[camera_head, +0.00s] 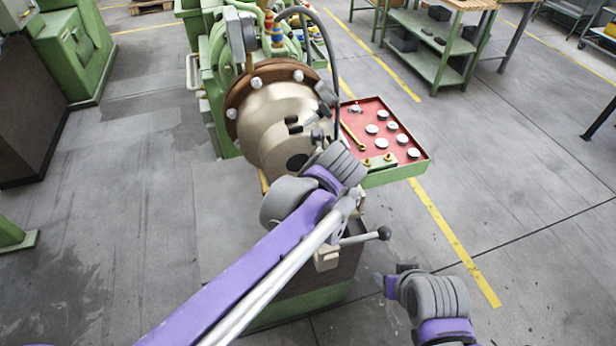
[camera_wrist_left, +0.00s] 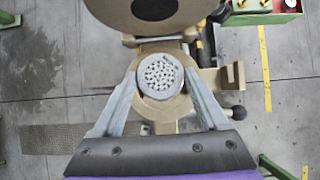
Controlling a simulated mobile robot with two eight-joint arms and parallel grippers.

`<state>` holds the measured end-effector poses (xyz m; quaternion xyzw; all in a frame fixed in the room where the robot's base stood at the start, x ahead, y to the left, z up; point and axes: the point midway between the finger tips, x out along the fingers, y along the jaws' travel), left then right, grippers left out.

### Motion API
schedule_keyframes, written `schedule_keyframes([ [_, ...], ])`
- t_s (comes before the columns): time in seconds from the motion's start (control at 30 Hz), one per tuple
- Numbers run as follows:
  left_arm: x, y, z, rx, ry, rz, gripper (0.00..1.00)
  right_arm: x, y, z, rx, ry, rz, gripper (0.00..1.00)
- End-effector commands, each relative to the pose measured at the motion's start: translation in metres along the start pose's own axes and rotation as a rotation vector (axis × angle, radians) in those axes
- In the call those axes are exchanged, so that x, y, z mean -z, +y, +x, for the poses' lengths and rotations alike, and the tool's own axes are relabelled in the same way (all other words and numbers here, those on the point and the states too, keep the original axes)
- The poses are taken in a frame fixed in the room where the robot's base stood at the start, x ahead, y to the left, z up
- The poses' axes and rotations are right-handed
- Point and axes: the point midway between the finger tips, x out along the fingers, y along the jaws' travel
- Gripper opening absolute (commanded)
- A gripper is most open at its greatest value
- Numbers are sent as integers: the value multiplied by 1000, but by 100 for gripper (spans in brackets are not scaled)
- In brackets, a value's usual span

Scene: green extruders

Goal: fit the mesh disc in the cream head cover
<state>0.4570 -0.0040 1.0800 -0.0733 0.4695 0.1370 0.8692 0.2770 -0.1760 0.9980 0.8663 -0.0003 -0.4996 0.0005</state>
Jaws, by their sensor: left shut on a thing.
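In the left wrist view my left gripper (camera_wrist_left: 160,77) is shut on the mesh disc (camera_wrist_left: 160,76), a round piece with a grey rim and a speckled white face, held between its fingertips. The cream head cover (camera_wrist_left: 161,112) is a round part directly behind the disc in that view. I cannot tell whether the disc touches it or sits in it. In the head view part of the cream head cover (camera_head: 327,260) shows below my left arm, which hides the disc and the fingertips. My right arm's end (camera_head: 405,270) is at the lower right; its fingers cannot be made out.
The big cream extruder barrel (camera_head: 275,115) with a dark central hole stands just behind the cover. A ball-ended handle (camera_head: 384,233) sticks out to the right of the cover. A red-lined green tray (camera_head: 381,113) holds several round pieces and a brass tool. Floor on both sides is open.

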Motion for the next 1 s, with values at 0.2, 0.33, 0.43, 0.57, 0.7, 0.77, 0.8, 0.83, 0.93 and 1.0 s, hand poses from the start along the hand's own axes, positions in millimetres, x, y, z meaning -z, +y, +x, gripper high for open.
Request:
schedule_keyframes([
  [0.2, 7, 0, 10, -1, 2, -1, 9, -9, 0, 5, 0, -9, 0, 57],
  [0.33, 14, 0, 19, -1, 3, -1, 9, -16, 0, 10, 0, -17, 0, 57],
  [0.43, 20, 0, 28, -2, 3, -2, 9, -23, 0, 15, 0, -24, 0, 57],
  [0.57, 27, 0, 39, -2, 3, -2, 9, -31, 0, 21, 0, -32, 0, 57],
  [0.7, 35, 1, 51, -2, 3, -1, 9, -42, 0, 29, 0, -41, 0, 57],
  [0.77, 38, 0, 56, -2, 2, -1, 9, -46, 0, 32, 0, -44, 0, 57],
  [0.8, 40, 0, 59, -2, 2, -1, 9, -48, 0, 34, 0, -46, 0, 57],
  [0.83, 41, 0, 61, -2, 2, -1, 9, -50, 0, 36, 0, -48, 0, 57],
  [0.93, 47, 0, 70, -1, 2, -1, 9, -56, 0, 41, 0, -53, 0, 57],
  [1.0, 50, 0, 74, -1, 2, -1, 9, -60, 0, 44, 0, -56, 0, 57],
])
